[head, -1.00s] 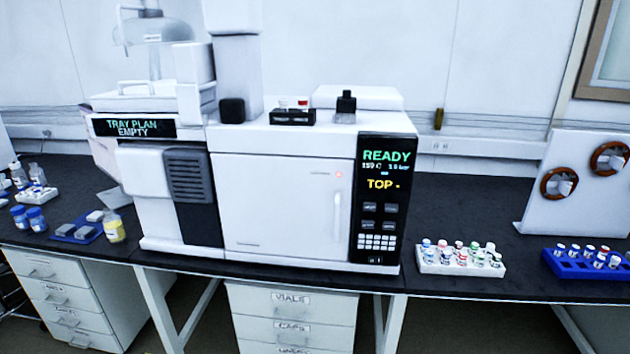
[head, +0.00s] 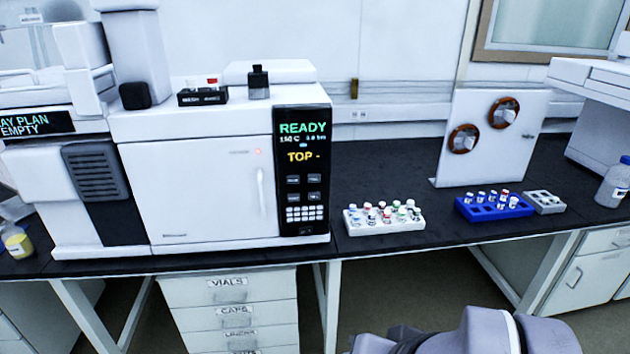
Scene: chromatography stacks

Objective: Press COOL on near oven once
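The oven (head: 205,185) is a white box instrument on the black bench, left of the middle in the head view. Its door is closed, with a vertical handle and a small red light. The black control panel (head: 302,250) on its right side shows READY in green, a small temperature line, and TOP in yellow. Below the display are several small buttons (head: 303,188) and a keypad (head: 304,214). The button labels are too small to read, so I cannot tell which is COOL. My gripper is not in view; only part of my arm shows at the bottom right.
Right of the oven stand a white vial rack (head: 384,231), a blue rack (head: 493,213) and a small grey rack (head: 544,208). An upright white board (head: 460,120) with two brown rings stands behind them. White drawers (head: 232,290) are under the bench. A bottle (head: 611,185) stands far right.

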